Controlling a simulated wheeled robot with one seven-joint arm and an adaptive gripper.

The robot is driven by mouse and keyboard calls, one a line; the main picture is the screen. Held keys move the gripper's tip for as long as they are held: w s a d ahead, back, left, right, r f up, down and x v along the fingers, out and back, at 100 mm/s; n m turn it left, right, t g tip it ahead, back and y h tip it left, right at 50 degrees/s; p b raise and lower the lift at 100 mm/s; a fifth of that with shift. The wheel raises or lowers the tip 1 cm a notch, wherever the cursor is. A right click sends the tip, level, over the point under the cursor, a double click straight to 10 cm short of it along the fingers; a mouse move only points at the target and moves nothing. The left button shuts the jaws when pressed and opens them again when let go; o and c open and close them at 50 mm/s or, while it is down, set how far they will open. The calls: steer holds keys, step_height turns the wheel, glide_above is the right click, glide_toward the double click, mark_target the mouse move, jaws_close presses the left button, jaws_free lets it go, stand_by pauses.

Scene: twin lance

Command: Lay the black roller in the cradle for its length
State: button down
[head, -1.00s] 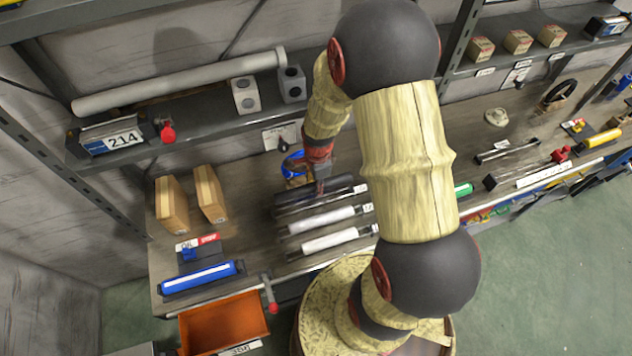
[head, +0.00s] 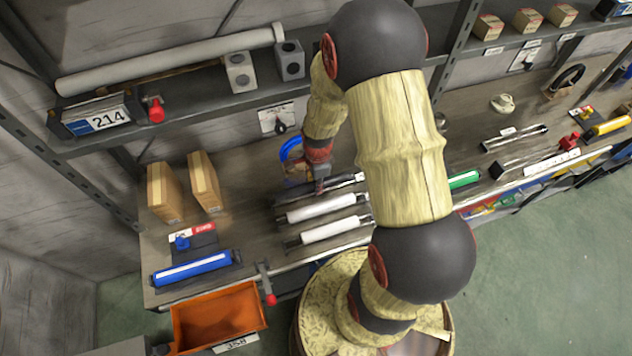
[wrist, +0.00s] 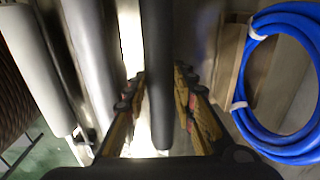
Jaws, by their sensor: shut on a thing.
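The black roller (wrist: 157,75) is between the two fingers of my gripper (wrist: 160,110) in the wrist view, running away from the camera. My gripper is shut on it. In the head view my gripper (head: 319,188) points down over the back of a row of rollers at the middle of the bench. The roller is hard to make out there, against a dark metal rack. An empty-looking metal cradle (head: 515,138) lies farther right on the bench. I cannot tell its length against the roller's.
Two white rollers (head: 320,207) (head: 335,229) lie in front of my gripper. A blue hose coil (head: 290,150) is close behind it. Cartons (head: 205,182), a blue roller (head: 193,268) and an orange bin (head: 218,317) are left. A green roller (head: 464,180) is right, and a shelf overhangs the back.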

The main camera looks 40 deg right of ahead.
steer(key=c, duration=1.4)
jaws_free()
step_height(320, 180, up, 12)
steer(key=shift+s, duration=0.35)
steer(key=shift+a, duration=0.1)
